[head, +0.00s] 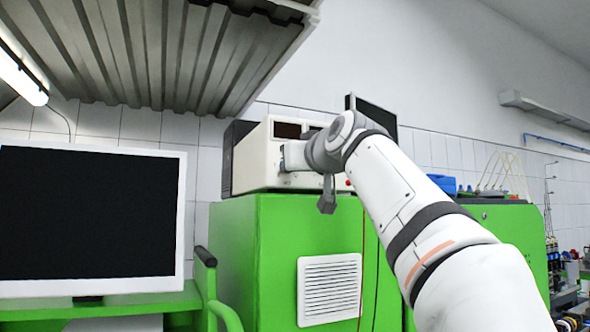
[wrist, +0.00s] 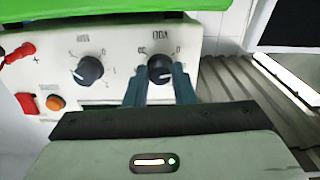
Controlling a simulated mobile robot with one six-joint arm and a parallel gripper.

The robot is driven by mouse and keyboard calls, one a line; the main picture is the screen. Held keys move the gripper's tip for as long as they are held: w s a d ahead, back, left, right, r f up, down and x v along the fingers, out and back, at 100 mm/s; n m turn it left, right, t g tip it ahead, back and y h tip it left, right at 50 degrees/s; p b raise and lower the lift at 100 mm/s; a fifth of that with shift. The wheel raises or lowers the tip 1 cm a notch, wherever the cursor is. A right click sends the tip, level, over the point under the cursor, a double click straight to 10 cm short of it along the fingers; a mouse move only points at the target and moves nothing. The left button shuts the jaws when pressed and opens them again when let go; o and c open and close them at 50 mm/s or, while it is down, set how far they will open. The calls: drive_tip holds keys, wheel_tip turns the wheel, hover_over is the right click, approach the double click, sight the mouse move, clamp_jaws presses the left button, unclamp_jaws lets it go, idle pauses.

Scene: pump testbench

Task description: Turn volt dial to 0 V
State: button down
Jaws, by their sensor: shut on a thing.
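The volt dial (wrist: 160,66) is a black round knob on the cream front panel of the power supply (head: 262,150), under a scale that shows upside down in the wrist view. My gripper (wrist: 159,80) has one finger on each side of the dial and is shut on it. The dial's lower part is partly hidden between the fingers, and its exact setting cannot be read. In the head view my gripper (head: 290,157) reaches the panel from the right, and my wrist hides the dial there.
A second black dial (wrist: 88,70) sits to the left, with an orange button (wrist: 55,102), a red switch (wrist: 28,103) and red plugs (wrist: 20,53) beyond it. The supply stands on a green cabinet (head: 285,230). A monitor (head: 90,215) stands left; a corrugated hood (head: 160,50) hangs above.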

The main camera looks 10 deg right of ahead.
drive_tip(key=n, duration=0.3)
drive_tip(key=n+b, duration=0.1)
drive_tip(key=n, duration=0.1)
drive_tip(key=shift+w+f+n, duration=0.1)
drive_tip(key=shift+f+n, duration=0.1)
drive_tip(key=shift+n, duration=0.2)
drive_tip(key=shift+n, duration=0.3)
drive_tip(key=c, duration=1.2)
unclamp_jaws()
drive_tip(key=shift+r, duration=0.1)
drive_tip(key=shift+c, duration=0.2)
drive_tip(key=b+v, duration=0.2)
drive_tip(key=v, duration=0.6)
